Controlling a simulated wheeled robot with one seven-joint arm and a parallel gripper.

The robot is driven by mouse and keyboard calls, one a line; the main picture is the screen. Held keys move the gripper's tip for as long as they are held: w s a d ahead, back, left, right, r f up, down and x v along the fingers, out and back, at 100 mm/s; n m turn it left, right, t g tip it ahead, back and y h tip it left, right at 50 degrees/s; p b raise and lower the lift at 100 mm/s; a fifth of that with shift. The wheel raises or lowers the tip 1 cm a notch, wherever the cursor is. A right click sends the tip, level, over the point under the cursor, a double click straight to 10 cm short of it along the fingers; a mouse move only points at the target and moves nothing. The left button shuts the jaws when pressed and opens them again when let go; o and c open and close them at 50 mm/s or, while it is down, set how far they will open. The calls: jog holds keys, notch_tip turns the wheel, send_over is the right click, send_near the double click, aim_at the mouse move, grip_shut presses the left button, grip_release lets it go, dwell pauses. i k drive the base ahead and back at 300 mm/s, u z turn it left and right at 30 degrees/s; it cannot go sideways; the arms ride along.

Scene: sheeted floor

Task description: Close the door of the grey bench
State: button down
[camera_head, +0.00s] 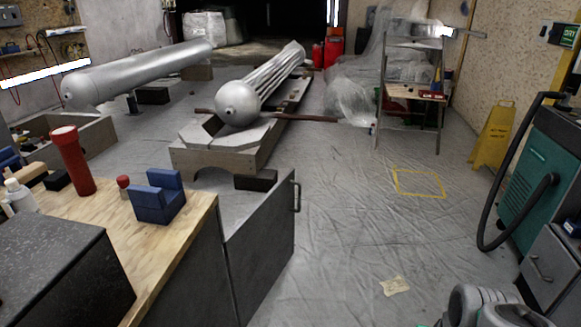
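The grey bench (190,277) stands at the lower left in the head view, with a light wooden top. Its grey door (262,247) stands open, swung out from the bench front towards the right. A dark bar handle (297,196) is on the door's free edge, at the far right of the panel. The inside of the bench is hidden from this view. Part of my arm shows at the bottom right, well to the right of the door and apart from it. My gripper's fingers are not visible.
A blue block (157,199), a red torch-like cylinder (73,162) and a dark box (62,275) are on the bench top. Bare sheeted floor (345,245) lies right of the door. A green machine (535,165) with a black hose stands at the right.

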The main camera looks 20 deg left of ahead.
aim_at(257, 251)
jog(key=u, duration=0.5)
jog(key=i, duration=0.75)
jog(key=u, duration=1.05)
jog(key=i, duration=0.35)
jog(key=u, duration=0.4)
